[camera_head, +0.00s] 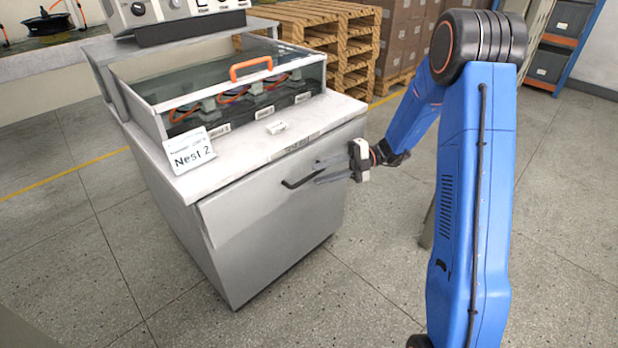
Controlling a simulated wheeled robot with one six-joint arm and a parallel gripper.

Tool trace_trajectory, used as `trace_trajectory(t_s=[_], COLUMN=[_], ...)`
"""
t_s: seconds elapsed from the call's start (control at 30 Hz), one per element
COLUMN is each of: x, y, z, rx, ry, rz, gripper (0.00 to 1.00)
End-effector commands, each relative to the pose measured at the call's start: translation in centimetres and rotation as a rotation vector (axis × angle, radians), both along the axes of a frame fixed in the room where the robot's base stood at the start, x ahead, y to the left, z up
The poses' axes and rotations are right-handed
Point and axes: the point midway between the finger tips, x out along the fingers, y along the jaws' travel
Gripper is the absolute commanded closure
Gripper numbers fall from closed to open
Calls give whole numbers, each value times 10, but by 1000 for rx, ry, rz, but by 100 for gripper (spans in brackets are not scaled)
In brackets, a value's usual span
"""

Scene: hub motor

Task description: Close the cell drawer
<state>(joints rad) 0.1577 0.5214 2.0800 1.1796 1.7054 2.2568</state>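The cell drawer (250,212) is the light grey front of the bench cabinet, below the worktop. Its left edge stands slightly out from the cabinet side; how far it is open is hard to tell. A dark bar handle (298,182) runs across the upper part of the front. My gripper (318,173) comes in from the right, in front of the drawer. Its two grey fingers are apart, one above the other, pointing left. The handle's right end appears between or behind the fingers. I cannot tell whether they touch it.
A clear-lidded case with an orange handle (251,66) sits on the worktop (318,110), behind a "Nest 2" card (189,150). Wooden pallets (340,42) and boxes (408,38) stand behind. The floor (330,290) in front of the cabinet is clear.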

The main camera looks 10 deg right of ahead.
Motion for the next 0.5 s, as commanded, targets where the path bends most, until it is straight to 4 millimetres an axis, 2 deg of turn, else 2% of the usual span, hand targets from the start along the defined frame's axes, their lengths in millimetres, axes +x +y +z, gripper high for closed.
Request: trace_trajectory(t_s=[0.03,0.2,0.5], x=[-3,-8,-12], y=[9,31,46], z=[-1,-3,-4], rx=[0,0,-1], ry=[0,0,1], rz=[3,3,0], gripper=[70,70,70])
